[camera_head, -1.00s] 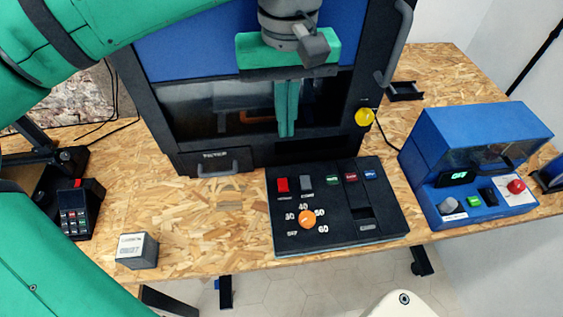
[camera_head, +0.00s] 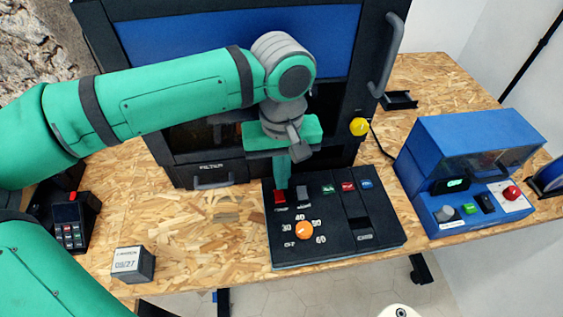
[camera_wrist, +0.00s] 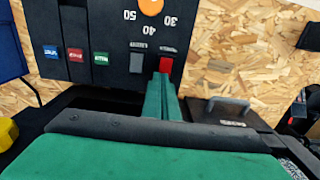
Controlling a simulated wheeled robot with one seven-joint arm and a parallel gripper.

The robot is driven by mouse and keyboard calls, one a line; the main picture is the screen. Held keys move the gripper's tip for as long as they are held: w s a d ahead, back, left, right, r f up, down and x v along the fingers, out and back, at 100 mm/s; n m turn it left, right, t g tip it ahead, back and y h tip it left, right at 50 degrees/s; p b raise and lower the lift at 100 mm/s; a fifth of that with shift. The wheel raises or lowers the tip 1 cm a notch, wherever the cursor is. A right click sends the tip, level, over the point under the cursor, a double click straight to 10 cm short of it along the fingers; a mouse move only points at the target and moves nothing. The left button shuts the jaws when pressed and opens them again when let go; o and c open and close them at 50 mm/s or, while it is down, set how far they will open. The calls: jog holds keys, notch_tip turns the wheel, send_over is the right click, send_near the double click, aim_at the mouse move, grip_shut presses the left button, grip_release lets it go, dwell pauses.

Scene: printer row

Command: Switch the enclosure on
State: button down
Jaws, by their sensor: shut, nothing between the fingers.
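The enclosure (camera_head: 343,100) is a large black cabinet with a blue front, at the back of the bench. Its black control panel (camera_head: 345,225) lies in front of it. A red switch (camera_head: 280,197) sits at the panel's back left corner, beside a grey switch (camera_head: 302,193). My gripper (camera_head: 282,186) is shut and empty, pointing down just behind the red switch. In the wrist view the green fingertips (camera_wrist: 164,82) lie right beside the red switch (camera_wrist: 167,65); I cannot tell whether they touch it. The switch's position is unclear.
The panel also has an orange dial (camera_head: 305,230) and green, red and blue buttons. A blue machine (camera_head: 460,165) stands at the right, a card reader (camera_head: 70,222) at the left. A small labelled block (camera_head: 133,264) lies front left. A yellow knob (camera_head: 359,126) is on the cabinet.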

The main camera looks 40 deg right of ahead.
jog(key=shift+f, duration=0.45)
jog(key=shift+f, duration=0.15)
dwell(0.3)
jog(key=shift+s+a+r, duration=0.25)
jog(key=shift+s+a, duration=0.15)
jog(key=shift+s, duration=0.25)
notch_tip(320, 180, up, 14)
jog(key=w+d, duration=0.1)
jog(key=w, duration=0.1)
jog(key=shift+d, duration=0.15)
dwell(0.3)
